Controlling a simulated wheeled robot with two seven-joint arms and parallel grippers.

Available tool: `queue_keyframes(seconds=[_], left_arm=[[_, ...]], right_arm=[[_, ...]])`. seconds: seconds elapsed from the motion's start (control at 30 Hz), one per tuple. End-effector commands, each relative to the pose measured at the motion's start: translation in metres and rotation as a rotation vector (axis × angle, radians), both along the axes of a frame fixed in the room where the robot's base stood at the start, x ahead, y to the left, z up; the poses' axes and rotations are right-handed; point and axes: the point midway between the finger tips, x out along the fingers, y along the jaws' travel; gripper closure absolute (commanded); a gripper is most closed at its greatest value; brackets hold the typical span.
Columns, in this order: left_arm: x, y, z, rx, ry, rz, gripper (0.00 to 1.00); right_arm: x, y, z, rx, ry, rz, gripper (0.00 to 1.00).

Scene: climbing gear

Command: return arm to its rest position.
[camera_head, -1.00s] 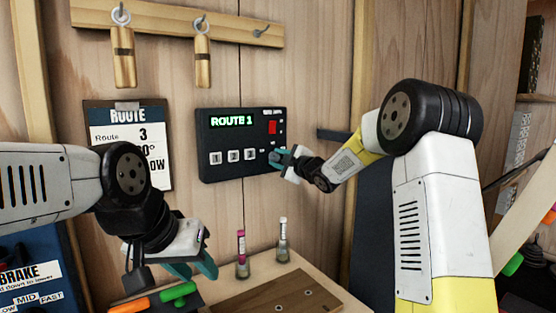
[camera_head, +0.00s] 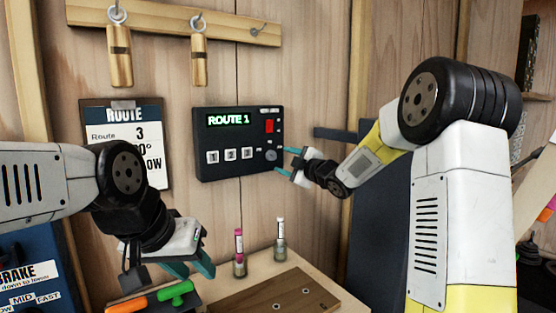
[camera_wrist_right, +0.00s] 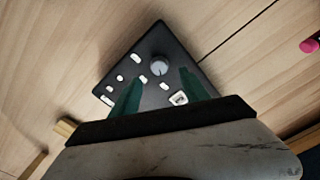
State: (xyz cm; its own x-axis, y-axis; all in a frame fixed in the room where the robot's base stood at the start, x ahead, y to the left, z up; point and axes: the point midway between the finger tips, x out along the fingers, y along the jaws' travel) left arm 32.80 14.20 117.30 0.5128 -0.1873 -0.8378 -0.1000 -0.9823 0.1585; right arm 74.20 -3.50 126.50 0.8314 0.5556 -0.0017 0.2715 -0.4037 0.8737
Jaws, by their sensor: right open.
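My right gripper (camera_head: 284,160) is open and empty, just to the right of the dark control panel (camera_head: 240,176) on the wall. Its display reads "ROUTE 1". In the right wrist view, my right gripper's teal fingers (camera_wrist_right: 160,88) are spread in front of the panel (camera_wrist_right: 148,48), with the round grey knob (camera_wrist_right: 160,68) showing between and beyond them. In the head view the knob (camera_head: 271,155) is at the panel's lower right. My left gripper (camera_head: 190,269) hangs low at the left with its teal fingers apart and nothing between them.
A route card (camera_head: 128,116) hangs left of the panel. Wooden pegs (camera_head: 120,58) hang from a rail (camera_head: 170,20) above. Two small vials, one pink-capped (camera_head: 239,245) and one white-capped (camera_head: 280,238), stand on the shelf below. A green lever handle (camera_head: 176,295) is under the left gripper.

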Motion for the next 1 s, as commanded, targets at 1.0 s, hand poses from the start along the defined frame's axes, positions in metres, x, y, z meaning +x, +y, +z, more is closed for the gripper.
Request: queue_keyframes(seconds=[1.0], left_arm=[[0.0,0.0,0.0,0.0,0.0,0.0,0.64]], right_arm=[[-0.142,-0.111,0.005,0.283,0.53,-0.514,0.46]])
